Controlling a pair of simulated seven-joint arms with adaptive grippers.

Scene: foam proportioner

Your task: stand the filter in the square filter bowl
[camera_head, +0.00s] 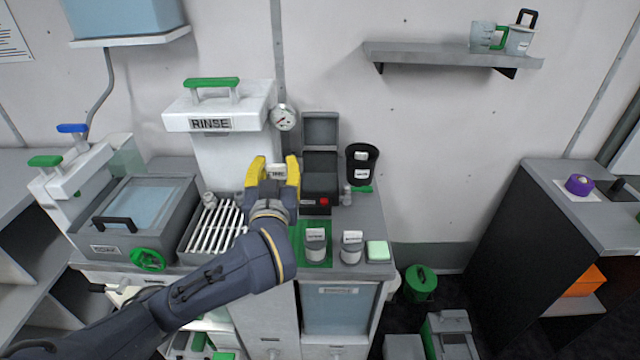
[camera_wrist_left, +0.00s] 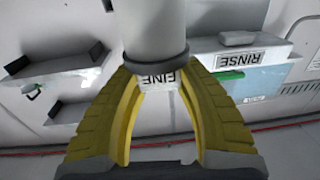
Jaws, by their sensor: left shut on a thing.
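My left gripper (camera_head: 272,170) is shut on a pale cylindrical piece with a white label, in front of the rinse unit. In the left wrist view this piece, which I take to be the filter (camera_wrist_left: 152,30), has a grey collar and a label reading FINE. It sits between the yellow fingers of the left gripper (camera_wrist_left: 158,85). In the head view the fingers and wrist hide most of it. I cannot tell for sure which thing is the square filter bowl. My right gripper is not in view.
Right of the gripper stands a black device (camera_head: 320,178) with its lid up, beside a black cup (camera_head: 361,165). Two small labelled jars (camera_head: 316,244) (camera_head: 352,248) and a green-topped block (camera_head: 377,251) stand near the front edge. A slatted rack (camera_head: 213,228) lies left of my arm.

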